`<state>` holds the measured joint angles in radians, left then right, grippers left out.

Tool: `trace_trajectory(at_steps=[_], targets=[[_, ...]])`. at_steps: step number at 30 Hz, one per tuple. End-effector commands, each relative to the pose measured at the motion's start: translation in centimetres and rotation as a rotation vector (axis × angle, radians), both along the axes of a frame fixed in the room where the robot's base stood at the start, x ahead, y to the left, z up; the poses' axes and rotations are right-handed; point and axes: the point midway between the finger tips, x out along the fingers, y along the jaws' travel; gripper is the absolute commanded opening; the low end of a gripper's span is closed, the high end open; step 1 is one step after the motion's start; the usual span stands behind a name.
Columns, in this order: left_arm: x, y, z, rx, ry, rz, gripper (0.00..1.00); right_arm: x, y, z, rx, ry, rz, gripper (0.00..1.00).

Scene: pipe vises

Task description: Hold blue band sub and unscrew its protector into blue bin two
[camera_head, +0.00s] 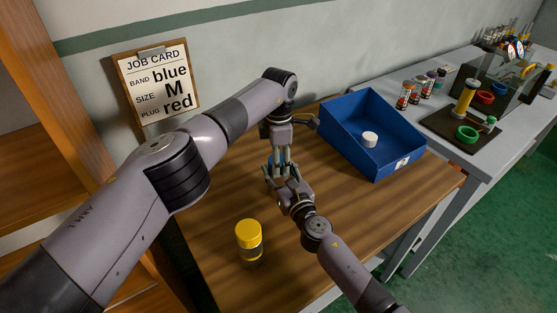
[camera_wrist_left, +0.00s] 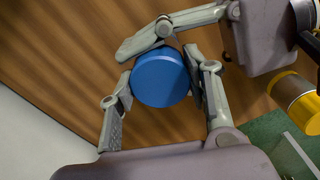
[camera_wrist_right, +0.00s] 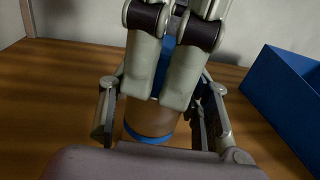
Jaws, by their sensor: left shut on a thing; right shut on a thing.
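The sub (camera_wrist_right: 148,118) stands upright over the table, a tan body with a blue band (camera_wrist_right: 147,138) low on it. A round blue protector (camera_wrist_left: 160,80) is on its top; it also shows between fingers in the right wrist view (camera_wrist_right: 163,68). My left gripper (camera_head: 280,160) comes from above, shut on the protector. My right gripper (camera_head: 278,180) is shut around the sub's body below; its fingers flank it in the right wrist view (camera_wrist_right: 160,115). In the head view the grippers largely hide the sub. The blue bin (camera_head: 405,137) stands right of them, its label too small to read.
A white round cap (camera_head: 370,139) lies in the bin. A yellow-capped cylinder (camera_head: 249,238) stands on the wooden table (camera_head: 220,205) at the front. A job card (camera_head: 157,80) reads blue, M, red. A grey bench (camera_head: 480,160) at right holds small jars and a dark board.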

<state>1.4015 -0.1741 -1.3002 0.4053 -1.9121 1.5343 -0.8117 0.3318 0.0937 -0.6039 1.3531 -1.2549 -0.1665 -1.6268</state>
Motion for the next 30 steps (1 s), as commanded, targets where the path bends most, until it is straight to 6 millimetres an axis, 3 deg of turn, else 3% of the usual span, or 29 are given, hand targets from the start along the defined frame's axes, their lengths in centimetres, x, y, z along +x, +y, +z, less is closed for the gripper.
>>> trace_trajectory(at_steps=[10,19,20,30], targets=[[-0.04,0.02,0.02,0.001,0.002,0.279,0.11,0.02,-0.04,-0.04,0.001,0.001,-0.001,0.00],[-0.08,0.05,-0.02,0.002,0.003,0.301,0.11,0.03,-0.08,-0.05,0.001,0.001,-0.002,0.00],[-0.08,0.05,-0.02,0.002,0.003,0.301,0.46,0.04,-0.09,-0.05,0.001,0.001,-0.002,0.00],[-0.04,0.02,0.00,0.001,0.002,0.299,0.65,0.03,-0.06,-0.04,0.000,0.001,-0.002,0.00]])
